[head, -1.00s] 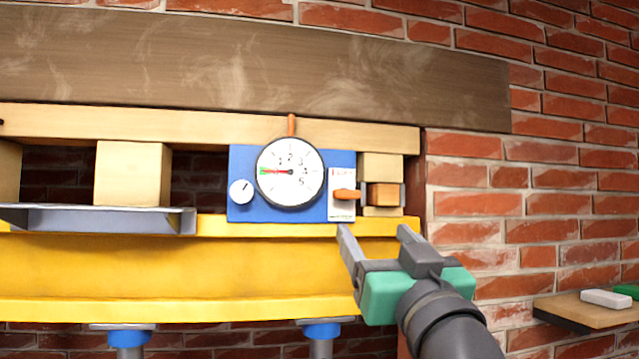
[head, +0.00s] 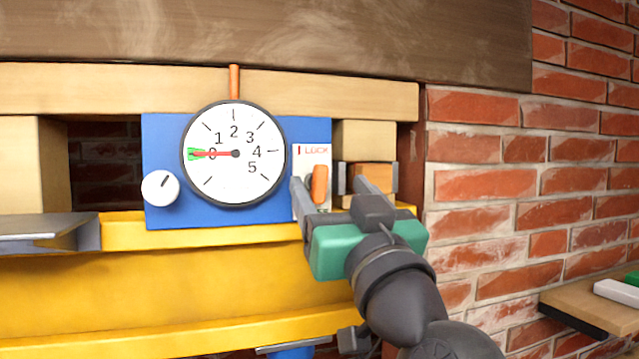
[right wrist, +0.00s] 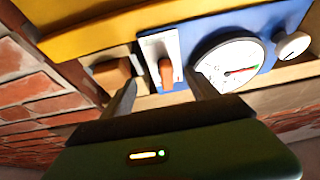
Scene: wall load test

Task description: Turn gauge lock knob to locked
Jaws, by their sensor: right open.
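The gauge lock knob (head: 319,184) is an orange handle on a white plate marked LOCK (head: 312,153), on the right part of a blue panel (head: 162,132). The handle stands about upright in the head view. My right gripper (head: 333,187) is open, and its fingers lie to either side of the knob in the picture. The right wrist view also shows the knob (right wrist: 167,76) between the two fingers. I cannot tell whether a finger touches it. The round white gauge (head: 234,178) has its red needle pointing left at 0, by a green mark. My left gripper is not in view.
A small white dial (head: 160,188) sits left of the gauge. A wooden block (head: 370,177) is close right of the lock plate. A yellow beam (head: 150,270) runs below the panel. A wooden shelf (head: 590,300) stands out at the lower right.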

